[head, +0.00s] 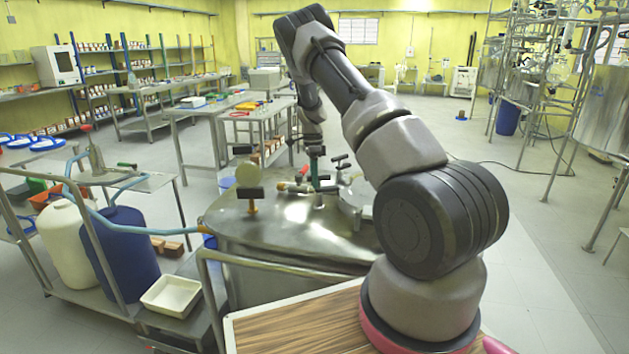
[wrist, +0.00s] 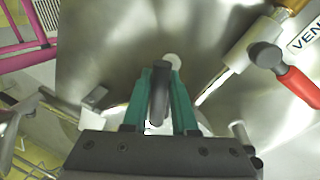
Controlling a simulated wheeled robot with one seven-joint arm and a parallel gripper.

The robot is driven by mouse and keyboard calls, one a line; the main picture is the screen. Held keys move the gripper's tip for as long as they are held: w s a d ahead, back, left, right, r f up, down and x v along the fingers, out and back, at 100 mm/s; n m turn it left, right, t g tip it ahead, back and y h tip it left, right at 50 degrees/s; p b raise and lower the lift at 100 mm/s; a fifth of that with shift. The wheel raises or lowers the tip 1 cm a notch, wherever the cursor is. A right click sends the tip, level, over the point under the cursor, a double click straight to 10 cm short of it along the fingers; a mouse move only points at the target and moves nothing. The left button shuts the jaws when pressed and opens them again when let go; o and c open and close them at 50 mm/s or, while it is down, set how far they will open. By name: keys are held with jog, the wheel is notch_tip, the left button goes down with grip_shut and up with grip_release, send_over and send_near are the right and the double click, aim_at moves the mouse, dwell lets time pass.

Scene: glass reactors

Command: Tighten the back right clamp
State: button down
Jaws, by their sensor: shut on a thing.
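The steel reactor lid (head: 275,230) stands in front of me, with several black T-handled clamps around its edge. One clamp (head: 252,196) is at the front left and another (head: 341,160) is at the back right. My gripper (head: 314,175) points down over the back part of the lid, partly hidden among the fittings. In the wrist view its two teal fingers (wrist: 160,105) are closed on a dark grey clamp handle (wrist: 158,95), which stands between them. Which clamp this is cannot be told from the wrist view alone. The clamp's lower part is hidden.
A valve with a red handle (wrist: 297,85) sits near my gripper on the lid. A bench (head: 232,112) stands behind the reactor. A cart with a white drum (head: 68,240) and a blue drum (head: 125,250) is at left.

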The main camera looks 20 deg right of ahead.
jog(key=shift+w+m, duration=0.1)
jog(key=shift+m, duration=0.2)
dwell(0.4)
jog(key=c, duration=0.7)
grip_release()
notch_tip(320, 180, up, 11)
jog(key=w, duration=0.2)
jog(key=shift+d+f, duration=0.15)
jog(key=shift+d, duration=0.1)
jog(key=s+a+r+n+t+y, duration=0.15)
jog(key=s+r+n, duration=0.25)
jog(key=s+r, duration=0.65)
jog(key=s+a+r+n+t+y, duration=0.1)
jog(key=s+a+r+n+t, duration=0.25)
jog(key=s+r, duration=0.65)
jog(key=s+a+r+n+t, duration=0.2)
jog(key=s+n, duration=0.2)
jog(key=s, duration=0.5)
jog(key=s+a+r+n+t, duration=0.2)
jog(key=s+n, duration=0.3)
jog(key=s, duration=0.5)
jog(key=shift+s+a+r+h, duration=0.25)
jog(key=shift+a+r+h, duration=0.3)
jog(key=shift+r, duration=0.3)
